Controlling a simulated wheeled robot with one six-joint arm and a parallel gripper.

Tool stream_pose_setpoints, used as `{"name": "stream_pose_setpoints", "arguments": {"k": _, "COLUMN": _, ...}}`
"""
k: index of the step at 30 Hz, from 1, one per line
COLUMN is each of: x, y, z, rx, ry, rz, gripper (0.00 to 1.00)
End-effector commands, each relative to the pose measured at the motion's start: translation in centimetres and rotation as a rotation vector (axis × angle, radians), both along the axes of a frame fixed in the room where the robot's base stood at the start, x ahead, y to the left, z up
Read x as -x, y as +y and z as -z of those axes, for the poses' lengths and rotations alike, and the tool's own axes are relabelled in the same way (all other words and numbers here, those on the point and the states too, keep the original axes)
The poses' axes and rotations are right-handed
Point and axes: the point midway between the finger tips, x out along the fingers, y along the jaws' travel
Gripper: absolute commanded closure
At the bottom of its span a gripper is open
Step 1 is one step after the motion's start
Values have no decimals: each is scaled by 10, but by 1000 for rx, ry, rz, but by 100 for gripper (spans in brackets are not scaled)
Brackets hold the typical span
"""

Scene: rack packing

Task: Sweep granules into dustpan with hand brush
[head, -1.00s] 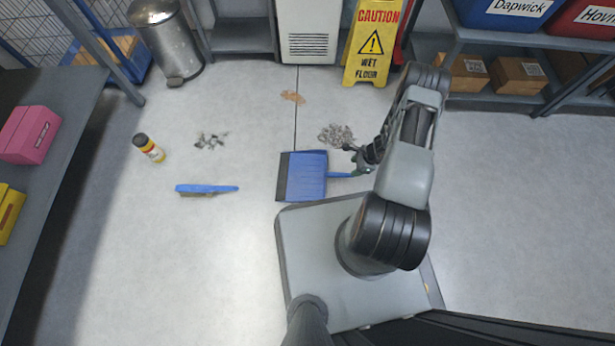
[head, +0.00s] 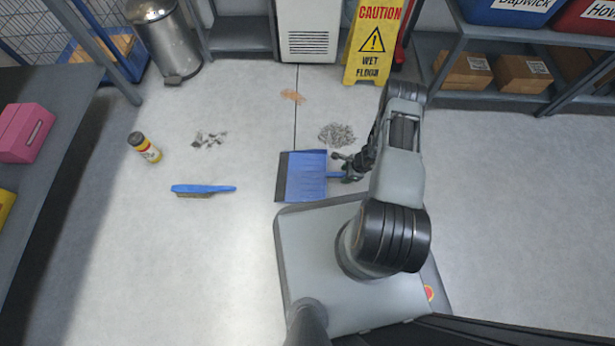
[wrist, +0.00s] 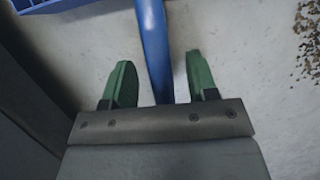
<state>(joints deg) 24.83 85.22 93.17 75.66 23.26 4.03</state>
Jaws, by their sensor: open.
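The blue dustpan (head: 306,177) lies on the floor in front of my base, its handle pointing right. My gripper (head: 345,168) is at that handle; in the wrist view the blue handle (wrist: 154,50) runs between the two green fingers (wrist: 156,85), with a gap on each side. The fingers are open. The blue hand brush (head: 203,188) lies on the floor to the left, bristles toward me. A heap of grey granules (head: 337,135) lies just beyond the gripper. It also shows at the right of the wrist view (wrist: 308,40). A smaller scatter of granules (head: 209,139) lies beyond the brush.
A yellow bottle with a dark cap (head: 145,147) lies or leans on the floor at left. A brown stain (head: 292,96) marks the floor. A yellow caution sign (head: 374,42), a metal bin (head: 165,40) and shelves line the back. The floor between brush and dustpan is clear.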

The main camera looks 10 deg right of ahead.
Motion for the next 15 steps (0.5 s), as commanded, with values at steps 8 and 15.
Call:
{"name": "stream_pose_setpoints", "arguments": {"k": 8, "x": 0, "y": 1, "z": 1, "rx": 0, "ry": 0, "rz": 0, "gripper": 47}}
{"name": "stream_pose_setpoints", "arguments": {"k": 15, "x": 0, "y": 0, "z": 1, "rx": 0, "ry": 0, "rz": 0, "gripper": 62}}
